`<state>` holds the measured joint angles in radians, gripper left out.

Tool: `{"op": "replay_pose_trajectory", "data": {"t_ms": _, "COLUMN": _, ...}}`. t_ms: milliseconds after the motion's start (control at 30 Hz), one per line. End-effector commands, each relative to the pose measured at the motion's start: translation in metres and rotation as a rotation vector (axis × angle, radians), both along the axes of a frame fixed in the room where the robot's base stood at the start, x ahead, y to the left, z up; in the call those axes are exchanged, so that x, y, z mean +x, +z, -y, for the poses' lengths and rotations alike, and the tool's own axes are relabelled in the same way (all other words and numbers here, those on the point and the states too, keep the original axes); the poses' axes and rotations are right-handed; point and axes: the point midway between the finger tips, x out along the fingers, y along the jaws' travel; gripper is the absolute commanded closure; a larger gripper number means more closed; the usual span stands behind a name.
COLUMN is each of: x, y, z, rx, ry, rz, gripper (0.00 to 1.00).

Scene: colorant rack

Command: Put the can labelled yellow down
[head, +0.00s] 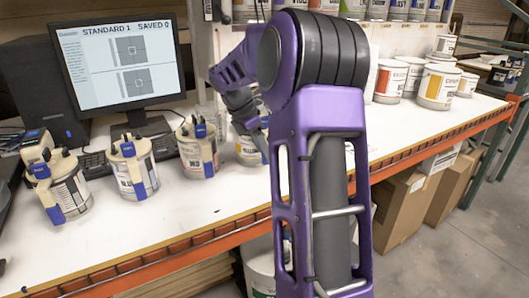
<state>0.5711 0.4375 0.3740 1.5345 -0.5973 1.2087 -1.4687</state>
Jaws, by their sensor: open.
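Another can (438,87) with a yellow-orange label stands at the right of the bench. The label words are too small to read surely.
Cans with blue-and-tan clamps (134,172) stand along the bench (205,224) at left. A monitor (119,60) stands behind them. A red-labelled can (389,82) and others stand at right. Shelved cans (398,8) line the back. The bench's front strip is clear.

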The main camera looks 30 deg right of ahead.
Motion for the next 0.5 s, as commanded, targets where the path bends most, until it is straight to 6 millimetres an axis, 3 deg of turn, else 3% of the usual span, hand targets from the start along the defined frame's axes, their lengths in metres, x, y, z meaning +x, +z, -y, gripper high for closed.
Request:
{"op": "replay_pose_trajectory", "data": {"t_ms": 300, "x": 0.004, "y": 0.067, "z": -0.027, "rx": 0.0, "ry": 0.003, "rz": 0.004, "gripper": 0.48}}
{"op": "replay_pose_trajectory", "data": {"t_ms": 500, "x": 0.005, "y": 0.091, "z": -0.038, "rx": 0.0, "ry": 0.001, "rz": 0.003, "gripper": 0.48}}
